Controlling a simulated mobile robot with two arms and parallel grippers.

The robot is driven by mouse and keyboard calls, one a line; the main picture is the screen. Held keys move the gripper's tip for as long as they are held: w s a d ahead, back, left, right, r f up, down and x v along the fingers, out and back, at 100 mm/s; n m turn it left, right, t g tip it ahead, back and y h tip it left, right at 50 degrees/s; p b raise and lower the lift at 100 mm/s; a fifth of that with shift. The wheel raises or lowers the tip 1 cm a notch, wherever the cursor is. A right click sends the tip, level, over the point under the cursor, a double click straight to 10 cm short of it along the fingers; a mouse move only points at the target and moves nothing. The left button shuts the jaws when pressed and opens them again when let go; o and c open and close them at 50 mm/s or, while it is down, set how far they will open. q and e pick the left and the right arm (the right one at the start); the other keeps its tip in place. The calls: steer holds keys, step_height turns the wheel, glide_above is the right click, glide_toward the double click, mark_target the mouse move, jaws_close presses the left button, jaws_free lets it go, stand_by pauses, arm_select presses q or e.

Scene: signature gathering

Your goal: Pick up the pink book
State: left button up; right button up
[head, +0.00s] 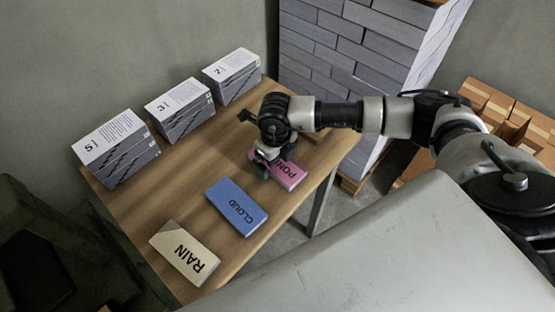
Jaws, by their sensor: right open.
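The pink book (291,176) lies flat on the wooden table (187,180), near its right edge, with dark lettering that is partly covered. My right gripper (264,164) comes in from the right and is over the left part of the pink book. It is open, and its fingers point down at the book. I cannot tell whether the fingers touch it. My left gripper is out of view.
A blue book (237,206) marked CLOUD and a cream book (185,254) marked RAIN lie nearer on the table. Three numbered stacks (116,149) stand along the back. A tall stack of grey blocks (345,45) stands behind the table. Cardboard boxes (490,103) are at right.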

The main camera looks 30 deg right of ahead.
steer(key=shift+f, duration=0.25)
steer(key=c, duration=1)
steer(key=shift+r, duration=0.15)
